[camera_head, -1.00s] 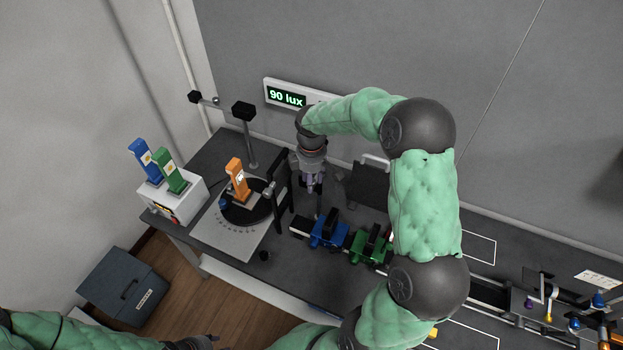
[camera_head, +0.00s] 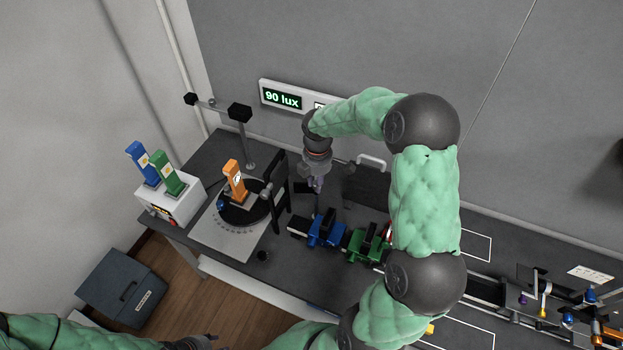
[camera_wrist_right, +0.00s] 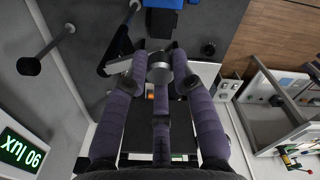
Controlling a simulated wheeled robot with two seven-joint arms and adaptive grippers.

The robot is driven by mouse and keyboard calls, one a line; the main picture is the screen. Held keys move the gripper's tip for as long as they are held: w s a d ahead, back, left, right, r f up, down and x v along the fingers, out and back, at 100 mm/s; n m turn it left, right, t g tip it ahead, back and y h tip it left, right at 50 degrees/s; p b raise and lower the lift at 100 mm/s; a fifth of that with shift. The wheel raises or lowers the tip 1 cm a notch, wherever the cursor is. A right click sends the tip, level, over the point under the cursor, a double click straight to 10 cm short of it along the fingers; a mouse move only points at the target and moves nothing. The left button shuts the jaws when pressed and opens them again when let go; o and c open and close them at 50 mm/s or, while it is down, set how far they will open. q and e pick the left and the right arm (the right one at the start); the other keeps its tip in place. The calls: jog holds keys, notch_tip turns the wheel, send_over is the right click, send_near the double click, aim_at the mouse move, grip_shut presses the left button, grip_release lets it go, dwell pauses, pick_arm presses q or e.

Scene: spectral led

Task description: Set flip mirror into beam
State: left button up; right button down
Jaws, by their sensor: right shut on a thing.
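My right gripper (camera_head: 317,185) points down over the bench, just right of an upright black frame (camera_head: 280,188). In the right wrist view its purple fingers (camera_wrist_right: 160,75) are shut on a grey round knob (camera_wrist_right: 160,67). The knob appears to belong to the flip mirror, but the fingers hide most of it and I cannot tell the mirror's angle. The wall display (camera_head: 284,98) reads 90 lux. My left arm comes in at the bottom left; its gripper (camera_head: 197,342) is a small dark shape at the lower edge, its jaws unclear.
An orange holder (camera_head: 235,182) stands on a round dark stage left of the frame. A blue (camera_head: 326,230) and a green (camera_head: 364,244) carriage stand in front of the gripper. A white box (camera_head: 172,202) with blue and green holders is at left.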

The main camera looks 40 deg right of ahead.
jog(key=shift+s+d+n+p, duration=0.25)
jog(key=shift+d+n+p, duration=0.25)
jog(key=shift+n, duration=0.45)
jog(key=shift+s+d+n+p, duration=0.3)
jog(key=shift+d+n, duration=0.3)
jog(key=shift+n, duration=0.4)
jog(key=shift+s+d+n+p, duration=0.2)
jog(key=shift+d+n+p, duration=0.3)
jog(key=shift+n, duration=0.45)
jog(key=shift+d, duration=0.1)
jog(key=c, duration=1)
grip_release()
notch_tip(320, 180, up, 12)
jog(key=shift+r, duration=0.1)
